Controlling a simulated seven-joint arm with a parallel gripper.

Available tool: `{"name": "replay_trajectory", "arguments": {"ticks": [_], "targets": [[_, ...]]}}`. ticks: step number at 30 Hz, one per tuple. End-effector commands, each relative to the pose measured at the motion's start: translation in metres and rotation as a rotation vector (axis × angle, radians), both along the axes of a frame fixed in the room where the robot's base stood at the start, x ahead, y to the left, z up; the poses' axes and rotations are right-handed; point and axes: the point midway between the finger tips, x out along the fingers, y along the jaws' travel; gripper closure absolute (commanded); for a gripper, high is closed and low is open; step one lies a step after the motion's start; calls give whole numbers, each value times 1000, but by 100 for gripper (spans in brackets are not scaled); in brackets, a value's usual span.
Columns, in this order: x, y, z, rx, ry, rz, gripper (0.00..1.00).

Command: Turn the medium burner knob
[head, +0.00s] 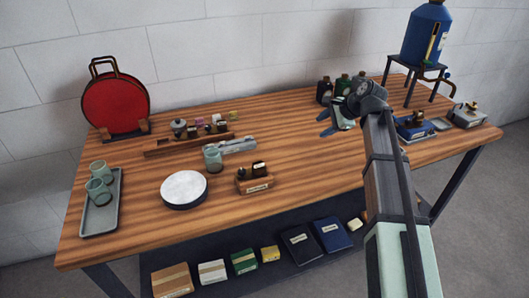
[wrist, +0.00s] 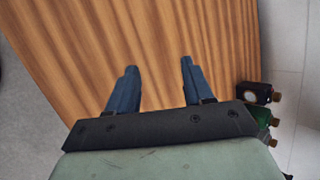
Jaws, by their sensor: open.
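My gripper (head: 325,124) hangs over the right-middle of the wooden table, its blue fingers apart with nothing between them. In the wrist view my gripper (wrist: 158,66) shows both fingers spread above bare wood. I cannot tell for certain which thing bears the medium burner knob. A blue low unit with a brass-coloured top part (head: 413,127) stands on the table's right side, beside my arm. A pale grey unit with a brass-coloured part (head: 467,116) stands further right. Both are apart from my gripper, and any knob on them is too small to make out.
Dark and green bottles (head: 325,90) stand just behind my gripper; a dark bottle (wrist: 254,92) shows in the wrist view. A blue tank (head: 425,35) on a metal stand is at the back right. A wooden block (head: 254,183) and white round plate (head: 184,188) are left.

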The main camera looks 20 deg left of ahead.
Motion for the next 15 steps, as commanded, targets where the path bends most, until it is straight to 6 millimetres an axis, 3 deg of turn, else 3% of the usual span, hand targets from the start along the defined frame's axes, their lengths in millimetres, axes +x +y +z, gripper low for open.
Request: {"name": "replay_trajectory", "arguments": {"ticks": [5,15], "targets": [[-30,59,8,4,-10,84,49],[-121,195,49,18,-59,293,49]]}}
